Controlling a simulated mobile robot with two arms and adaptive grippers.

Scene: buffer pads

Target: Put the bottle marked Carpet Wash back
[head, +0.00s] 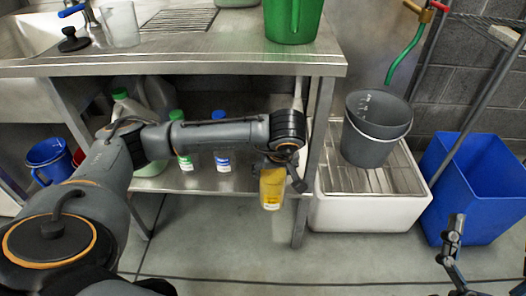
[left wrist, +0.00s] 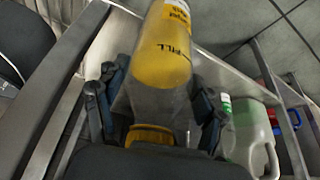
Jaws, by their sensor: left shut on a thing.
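My left gripper (head: 278,166) is shut on a bottle of yellow liquid (head: 272,189) and holds it in front of the bench's lower shelf (head: 196,183), near its right end. In the left wrist view the same bottle (left wrist: 162,62) lies between the fingers, with a FILL line and part of an orange label. On the shelf stand a green-capped bottle (head: 184,160) and a blue-capped bottle (head: 222,160). My right gripper (head: 452,252) shows only partly at the lower right; its opening is unclear.
Large jugs (head: 151,168) stand at the shelf's left. A steel leg (head: 313,160) rises beside the held bottle. Right of it are a white basin (head: 345,216), a grey bucket (head: 376,140) and a blue bin (head: 470,190). A green bucket (head: 292,25) stands on the bench.

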